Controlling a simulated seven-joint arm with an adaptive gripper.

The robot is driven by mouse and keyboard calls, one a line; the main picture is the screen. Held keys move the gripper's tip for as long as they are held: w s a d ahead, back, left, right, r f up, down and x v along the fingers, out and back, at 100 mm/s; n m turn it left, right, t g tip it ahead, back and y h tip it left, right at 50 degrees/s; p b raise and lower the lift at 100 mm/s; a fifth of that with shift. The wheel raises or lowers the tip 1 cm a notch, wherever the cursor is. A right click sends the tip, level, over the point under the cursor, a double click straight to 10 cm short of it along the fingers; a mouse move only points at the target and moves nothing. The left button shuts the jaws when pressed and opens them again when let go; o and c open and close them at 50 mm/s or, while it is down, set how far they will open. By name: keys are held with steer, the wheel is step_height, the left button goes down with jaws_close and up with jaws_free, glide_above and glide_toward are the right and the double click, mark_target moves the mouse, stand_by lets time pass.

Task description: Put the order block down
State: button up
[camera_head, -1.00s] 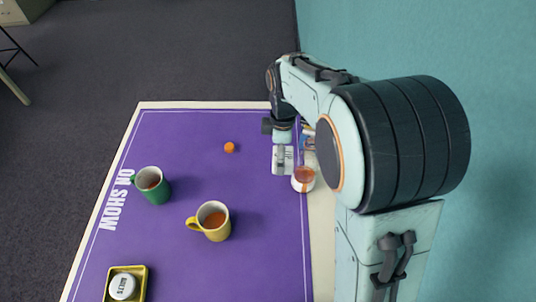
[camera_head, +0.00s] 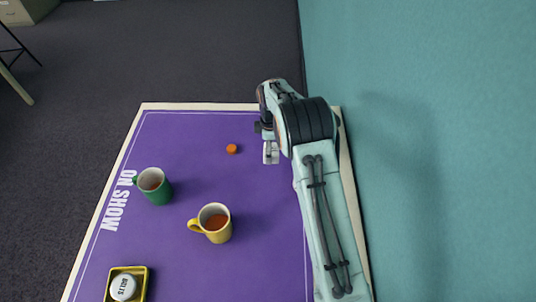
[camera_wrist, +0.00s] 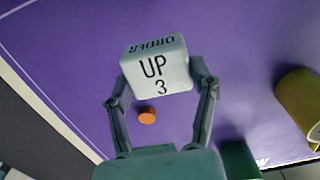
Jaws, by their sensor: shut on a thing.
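The order block (camera_wrist: 157,72) is pale grey-white, with "ORDER" on one face and "UP 3" on another. In the wrist view it sits between both fingers of my gripper (camera_wrist: 162,80), which is shut on it. In the head view my gripper (camera_head: 270,153) is over the right part of the purple mat, right of a small orange piece (camera_head: 232,149). The block cannot be made out clearly there. I cannot tell whether it touches the mat.
The purple mat (camera_head: 180,265) reads "ON SHOW". A green mug (camera_head: 155,186) and a yellow mug (camera_head: 215,223) with orange-brown contents stand on it. A yellow tray (camera_head: 144,283) with a white round "BOLTS" container (camera_head: 122,287) is at front left. A teal wall (camera_head: 430,130) is at right.

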steer(key=shift+w+a+f, duration=0.2)
steer(key=shift+w+f, duration=0.55)
steer(key=shift+f, duration=1.7)
steer(key=shift+f, duration=0.15)
steer(key=o, duration=1.2)
steer(key=shift+c, duration=0.2)
step_height(320, 180, up, 12)
steer(key=shift+r, duration=0.25)
